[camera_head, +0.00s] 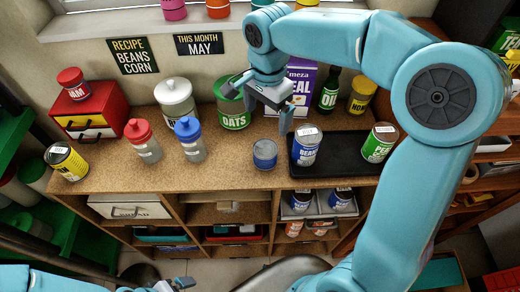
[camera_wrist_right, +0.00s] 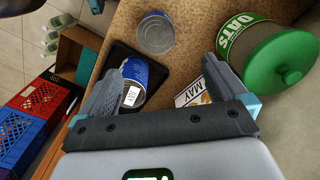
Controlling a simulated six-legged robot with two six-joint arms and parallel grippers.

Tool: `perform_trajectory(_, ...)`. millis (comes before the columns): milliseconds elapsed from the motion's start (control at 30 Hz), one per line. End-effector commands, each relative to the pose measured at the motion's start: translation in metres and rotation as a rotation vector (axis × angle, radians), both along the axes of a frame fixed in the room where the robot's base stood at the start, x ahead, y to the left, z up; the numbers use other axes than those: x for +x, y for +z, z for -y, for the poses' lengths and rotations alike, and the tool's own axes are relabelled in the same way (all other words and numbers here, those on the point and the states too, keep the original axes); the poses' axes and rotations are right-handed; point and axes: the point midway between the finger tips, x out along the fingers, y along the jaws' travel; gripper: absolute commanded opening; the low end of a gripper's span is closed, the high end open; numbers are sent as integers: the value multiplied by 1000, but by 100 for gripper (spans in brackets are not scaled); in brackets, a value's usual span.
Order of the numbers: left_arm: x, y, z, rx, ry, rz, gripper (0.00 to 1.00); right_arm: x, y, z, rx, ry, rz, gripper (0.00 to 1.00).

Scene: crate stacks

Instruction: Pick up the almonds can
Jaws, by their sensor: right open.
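No label reading almonds is legible. A short blue-grey can (camera_head: 265,154) with its label hidden stands on the brown counter (camera_head: 232,172); it also shows in the right wrist view (camera_wrist_right: 155,34). A taller blue can (camera_head: 306,147), its label seeming to read BEANS, stands on the black tray (camera_head: 340,150); it also shows beside one finger in the right wrist view (camera_wrist_right: 150,78). My right gripper (camera_head: 260,104) is open and empty above the counter, behind the short can and near the oats jar. My left gripper (camera_head: 175,286) is barely in view at the bottom edge.
A green-lidded oats jar (camera_head: 233,118) stands close to my right gripper. A purple cereal box (camera_head: 302,85) is behind it. Red-capped (camera_head: 147,150) and blue-capped (camera_head: 193,150) bottles stand left; a green can (camera_head: 379,145) stands right.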

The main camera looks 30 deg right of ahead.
Motion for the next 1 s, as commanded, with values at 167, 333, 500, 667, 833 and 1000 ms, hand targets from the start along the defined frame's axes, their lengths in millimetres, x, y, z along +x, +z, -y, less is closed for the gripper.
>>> perform_trajectory(167, 0, 0, 0, 0, 1, 0, 100, -5, -45, 0, 1, -1, -7, 99)
perform_trajectory(333, 0, 1, 0, 0, 1, 0, 100, -5, -78, -1, 1, 1, -5, 99)
perform_trajectory(500, 0, 2, 0, 0, 1, 0, 100, -3, -93, -3, 1, 2, -2, 99)
perform_trajectory(667, 0, 9, 0, 0, 1, 0, 100, -4, -111, -5, 3, 5, -7, 99)
perform_trajectory(833, 0, 12, 0, 0, 1, 0, 100, -4, -138, -6, 2, 5, -5, 99)
perform_trajectory(1000, 0, 12, 0, 0, 1, 0, 100, -2, -145, -6, 3, 4, -1, 99)
